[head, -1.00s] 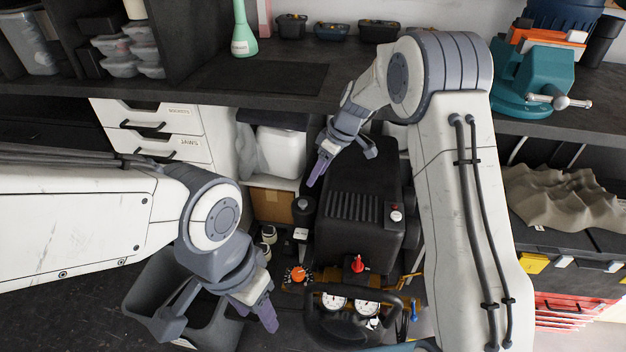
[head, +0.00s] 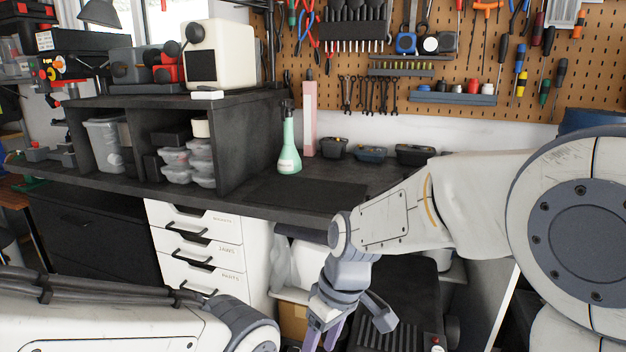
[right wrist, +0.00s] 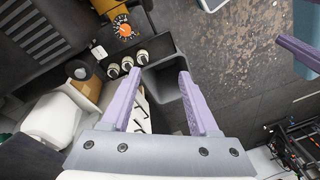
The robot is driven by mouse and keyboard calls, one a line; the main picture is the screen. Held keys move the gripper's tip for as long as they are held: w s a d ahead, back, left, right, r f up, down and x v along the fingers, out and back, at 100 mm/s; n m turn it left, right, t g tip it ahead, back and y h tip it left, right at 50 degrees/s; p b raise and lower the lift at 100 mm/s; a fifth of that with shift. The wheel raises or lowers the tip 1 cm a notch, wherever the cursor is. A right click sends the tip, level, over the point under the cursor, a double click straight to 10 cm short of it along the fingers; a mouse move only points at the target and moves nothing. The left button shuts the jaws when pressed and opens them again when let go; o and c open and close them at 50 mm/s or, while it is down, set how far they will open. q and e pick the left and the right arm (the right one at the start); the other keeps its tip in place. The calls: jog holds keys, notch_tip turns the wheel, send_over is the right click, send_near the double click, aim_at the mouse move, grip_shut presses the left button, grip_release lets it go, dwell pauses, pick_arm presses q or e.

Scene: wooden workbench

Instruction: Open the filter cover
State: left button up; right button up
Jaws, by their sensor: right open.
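I cannot pick out a filter cover for certain. A black ribbed machine (right wrist: 35,35) fills the upper left of the right wrist view, with a dark round cap (right wrist: 79,71) near its edge. In the head view the machine's black top (head: 405,285) shows partly, behind my right arm. My right gripper (right wrist: 161,76) is open and empty, above the floor beside the machine; it also shows in the head view (head: 323,338) at the bottom edge.
A grey bin (right wrist: 172,72) stands below my right gripper. The workbench (head: 240,212) carries a green spray bottle (head: 289,148) and plastic tubs. White drawers (head: 205,255) stand under it.

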jog(key=s+d+m+h, duration=0.1)
jog(key=s+d, duration=0.2)
jog(key=s, duration=1.4)
notch_tip(320, 180, up, 16)
jog(key=p, duration=1.6)
jog(key=shift+d+r+m+p, duration=0.2)
jog(key=shift+d+m+p, duration=0.05)
jog(key=shift+m+p, duration=0.05)
jog(key=shift+r, duration=0.2)
jog(key=c, duration=0.9)
jog(key=shift+f, duration=0.1)
grip_shut()
jog(key=w+a+f+n+t+h+b, duration=0.1)
jog(key=w+a+f+n+b, duration=0.1)
jog(key=w+f+n+b, duration=0.55)
jog(key=w+a+f+n+t+h+b, duration=0.1)
jog(key=w+a+f+n+b, duration=0.15)
jog(key=w+f+n, duration=0.9)
jog(key=w+d+f+n+h+b, duration=0.1)
jog(key=w+d+f+n+b, duration=0.1)
jog(key=w+f, duration=1.2)
jog(key=shift+w+d+f+n+b, duration=0.45)
jog(key=shift+w+d, duration=0.35)
jog(key=shift+w, duration=0.45)
